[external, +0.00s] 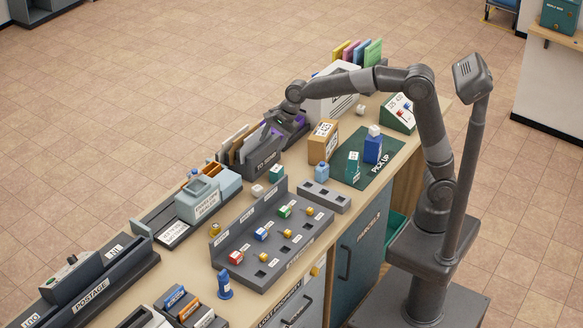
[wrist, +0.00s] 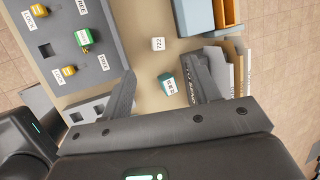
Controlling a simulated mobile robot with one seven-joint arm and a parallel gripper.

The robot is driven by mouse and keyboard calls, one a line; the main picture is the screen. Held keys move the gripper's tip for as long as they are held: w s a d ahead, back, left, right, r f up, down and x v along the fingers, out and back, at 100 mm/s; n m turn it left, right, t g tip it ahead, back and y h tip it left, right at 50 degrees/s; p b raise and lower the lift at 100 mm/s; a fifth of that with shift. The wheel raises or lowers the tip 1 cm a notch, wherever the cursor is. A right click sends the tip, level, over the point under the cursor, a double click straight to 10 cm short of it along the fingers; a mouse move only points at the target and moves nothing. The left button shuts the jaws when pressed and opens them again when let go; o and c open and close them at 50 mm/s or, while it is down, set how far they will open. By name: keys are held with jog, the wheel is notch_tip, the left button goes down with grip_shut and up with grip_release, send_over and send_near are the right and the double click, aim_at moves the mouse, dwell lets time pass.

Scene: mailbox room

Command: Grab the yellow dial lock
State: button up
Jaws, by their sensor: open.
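Several small yellow pieces sit on the grey stepped panel (external: 240,262), including one yellow piece (external: 309,211) at its right end and another (external: 287,233) nearer the front. In the wrist view, a yellow piece (wrist: 68,70) and another yellow piece (wrist: 38,11) show at the left, by LOCK and FREE labels. I cannot tell which one is the dial lock. My gripper (wrist: 160,70) is open and empty above the counter, to the right of the panel in the wrist view. The external view shows my gripper (external: 278,133) near the TO SEND holder.
A teal cube (wrist: 166,83) and a white cube (wrist: 158,44) stand on the counter below my fingers. The letter holder (external: 258,152) is close to my gripper. A cardboard box (external: 322,147) and the PICK UP mat (external: 382,170) are to its right.

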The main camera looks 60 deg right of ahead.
jog(key=w+a+f+m, duration=0.35)
jog(key=a+f, duration=0.25)
jog(key=a, duration=0.6)
jog(key=m, duration=0.5)
send_near(216, 226)
jog(key=shift+g, duration=0.4)
jog(key=x, duration=1)
jog(key=shift+w, duration=0.45)
jog(key=shift+r, duration=0.1)
jog(key=c, duration=1.1)
